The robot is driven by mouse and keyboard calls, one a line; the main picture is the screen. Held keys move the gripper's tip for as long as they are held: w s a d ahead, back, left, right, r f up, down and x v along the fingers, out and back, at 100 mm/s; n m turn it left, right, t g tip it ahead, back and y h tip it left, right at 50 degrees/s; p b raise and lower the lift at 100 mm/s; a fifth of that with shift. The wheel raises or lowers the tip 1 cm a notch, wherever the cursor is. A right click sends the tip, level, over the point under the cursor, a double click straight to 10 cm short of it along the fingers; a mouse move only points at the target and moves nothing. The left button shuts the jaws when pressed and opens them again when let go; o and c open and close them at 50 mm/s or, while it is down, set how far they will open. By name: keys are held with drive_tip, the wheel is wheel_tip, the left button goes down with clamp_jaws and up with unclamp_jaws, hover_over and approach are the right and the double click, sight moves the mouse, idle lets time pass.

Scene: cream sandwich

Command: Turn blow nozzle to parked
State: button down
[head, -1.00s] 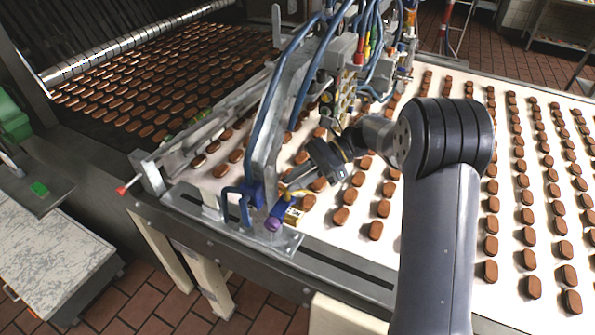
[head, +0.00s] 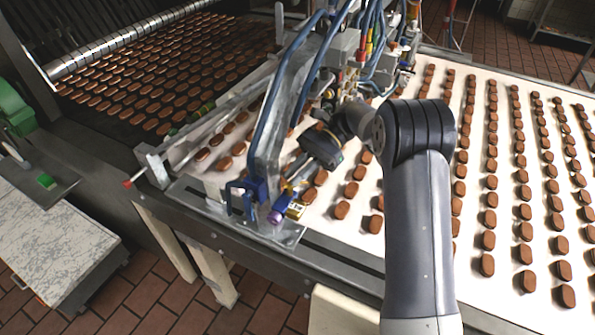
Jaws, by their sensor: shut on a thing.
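The blow nozzle, which I take to be the small blue-purple piece (head: 279,212) beside a yellow block (head: 296,210), sits at the front end of the machine's metal frame, above the near edge of the belt. It now points down-left. My gripper (head: 292,178) reaches down-left to it from my dark wrist. The jaws are shut on the nozzle's upper part; the fingertips are small and partly hidden, so the exact contact is unclear.
Blue hoses (head: 277,90) and a metal bracket stand close left of my gripper. Rows of brown sandwiches (head: 488,218) lie on the white belt (head: 330,225) under and right of my arm. A marble-topped table (head: 60,235) stands at lower left.

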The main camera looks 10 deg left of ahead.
drive_tip(key=c, duration=1.6)
unclamp_jaws()
drive_tip(key=shift+s, duration=0.1)
drive_tip(key=shift+o, duration=0.2)
drive_tip(key=shift+m+t, duration=0.3)
